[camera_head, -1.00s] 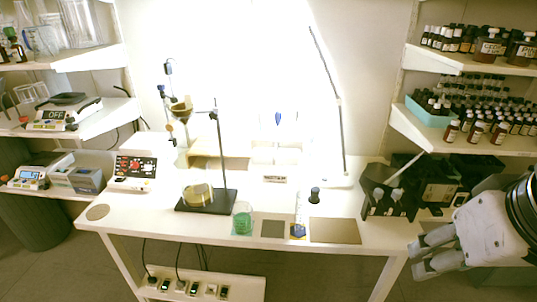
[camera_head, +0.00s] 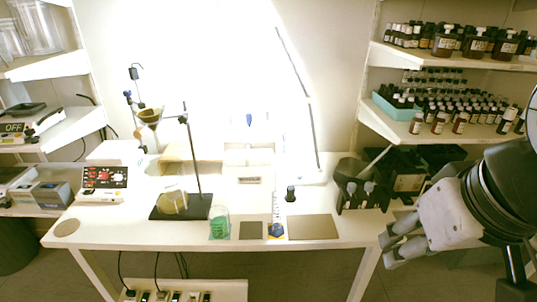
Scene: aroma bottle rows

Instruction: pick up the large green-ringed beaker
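The green-ringed beaker (camera_head: 219,224) is a clear glass with green markings. It stands upright near the front edge of the white table (camera_head: 130,228), left of the middle, on a small teal mat. My gripper (camera_head: 388,250) is at the right, beyond the table's front right corner and well apart from the beaker. Its pale fingers point left, with a gap between them, and nothing shows between them.
A black stand (camera_head: 190,160) with a round yellowish vessel (camera_head: 172,201) is just behind and left of the beaker. A square plate (camera_head: 251,231), a blue-based cylinder (camera_head: 276,228) and a brown plate (camera_head: 312,227) lie to its right. Bottle shelves (camera_head: 450,60) rise at the right.

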